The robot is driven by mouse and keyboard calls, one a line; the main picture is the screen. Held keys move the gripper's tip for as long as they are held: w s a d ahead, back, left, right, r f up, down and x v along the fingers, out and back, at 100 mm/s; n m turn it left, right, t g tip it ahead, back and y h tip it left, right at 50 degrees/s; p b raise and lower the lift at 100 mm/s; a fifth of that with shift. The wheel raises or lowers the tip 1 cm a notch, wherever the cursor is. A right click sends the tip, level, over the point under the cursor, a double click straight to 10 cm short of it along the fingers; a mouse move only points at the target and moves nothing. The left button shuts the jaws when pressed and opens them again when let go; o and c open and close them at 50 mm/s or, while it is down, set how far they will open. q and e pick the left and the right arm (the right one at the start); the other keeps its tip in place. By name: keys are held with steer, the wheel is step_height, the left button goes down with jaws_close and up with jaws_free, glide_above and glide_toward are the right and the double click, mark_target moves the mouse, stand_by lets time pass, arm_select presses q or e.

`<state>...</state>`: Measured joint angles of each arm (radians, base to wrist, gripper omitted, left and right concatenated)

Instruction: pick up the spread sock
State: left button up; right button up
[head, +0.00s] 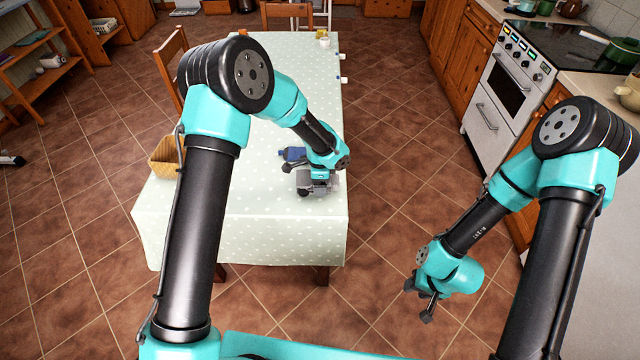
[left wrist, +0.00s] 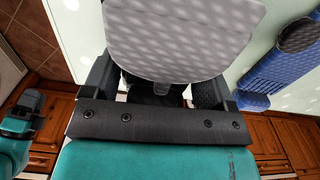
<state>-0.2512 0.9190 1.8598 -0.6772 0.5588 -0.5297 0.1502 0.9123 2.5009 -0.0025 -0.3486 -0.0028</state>
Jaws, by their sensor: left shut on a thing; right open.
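The spread sock (left wrist: 180,35) is pale grey with lighter dots. In the left wrist view it fills the top middle, between the jaws of my left gripper (left wrist: 158,85). My left gripper is shut on it; the jaw tips are largely hidden behind the sock. In the head view grey cloth (head: 328,187) shows at my left gripper (head: 312,187), above the near right part of the dotted table (head: 240,225). I cannot tell whether the sock still touches the tablecloth. My right gripper (head: 425,299) is open and empty, over the floor right of the table.
A blue ribbed item (head: 292,153) lies on the table just behind my left gripper; it also shows in the left wrist view (left wrist: 280,62). A yellow basket (head: 165,157) stands at the table's left edge. Small white items lie at the far right edge. A stove (head: 508,85) stands right.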

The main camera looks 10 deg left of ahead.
arm_select(q)
steer(key=shift+r, duration=0.55)
steer(key=s+d+r, duration=0.2)
steer(key=s, duration=1.3)
steer(key=shift+s+d, duration=0.25)
steer(key=shift+s, duration=0.15)
